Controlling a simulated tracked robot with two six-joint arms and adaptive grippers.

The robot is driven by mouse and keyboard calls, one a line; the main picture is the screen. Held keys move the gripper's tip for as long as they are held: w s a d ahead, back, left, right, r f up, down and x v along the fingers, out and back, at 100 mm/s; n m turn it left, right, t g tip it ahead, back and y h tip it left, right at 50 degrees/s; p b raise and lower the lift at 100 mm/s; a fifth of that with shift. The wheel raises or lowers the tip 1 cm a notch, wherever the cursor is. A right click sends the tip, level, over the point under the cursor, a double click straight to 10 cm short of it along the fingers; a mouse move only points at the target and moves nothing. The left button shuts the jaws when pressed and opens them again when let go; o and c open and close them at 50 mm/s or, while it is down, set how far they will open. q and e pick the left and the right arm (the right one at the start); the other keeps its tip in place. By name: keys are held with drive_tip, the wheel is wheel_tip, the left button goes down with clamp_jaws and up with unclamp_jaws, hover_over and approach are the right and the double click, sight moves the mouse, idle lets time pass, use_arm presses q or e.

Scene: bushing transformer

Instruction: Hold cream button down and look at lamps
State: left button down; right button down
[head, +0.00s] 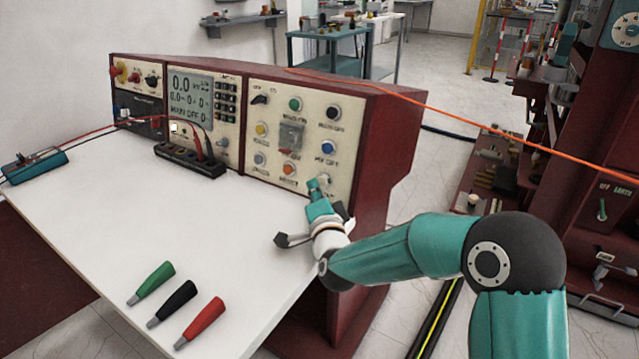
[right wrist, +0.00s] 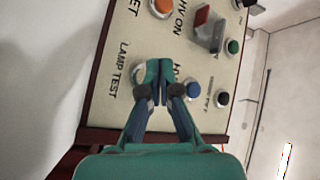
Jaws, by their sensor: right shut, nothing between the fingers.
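The cream button (right wrist: 138,72) sits by the words LAMP TEST on the cream panel (head: 258,116). In the right wrist view the fingertips of my right gripper (right wrist: 157,80) are shut with nothing between them and cover part of the button. Whether it is pressed in cannot be told. In the head view my right gripper (head: 317,188) reaches the panel's lower right corner and hides most of the button. The panel carries several round coloured caps, among them green (head: 295,104), yellow (head: 261,129), blue (head: 328,147) and orange (head: 289,169); none clearly glows. My left gripper is not in view.
The dark red console (head: 385,150) stands behind the white desk top (head: 150,225). Its display (head: 190,97) reads 0.0 and MAIN OFF. A black socket strip (head: 190,160), a teal meter (head: 35,165) and green, black and red probes (head: 175,305) lie on the desk.

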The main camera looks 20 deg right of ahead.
idle(0.4)
drive_tip(key=shift+w+d+f+b, duration=0.1)
drive_tip(key=shift+w+d+b, duration=0.15)
drive_tip(key=shift+b, duration=0.2)
drive_tip(key=shift+d, duration=0.1)
drive_tip(key=shift+w+d+b, duration=0.3)
drive_tip(key=shift+d+b, duration=0.05)
drive_tip(key=shift+b, duration=0.05)
idle(0.6)
idle(1.0)
drive_tip(key=shift+s+a+b, duration=0.35)
drive_tip(key=shift+s+a, duration=0.15)
drive_tip(key=shift+a, duration=0.15)
drive_tip(key=shift+s+a+r, duration=0.1)
drive_tip(key=shift+a+r, duration=0.05)
drive_tip(key=shift+r, duration=0.05)
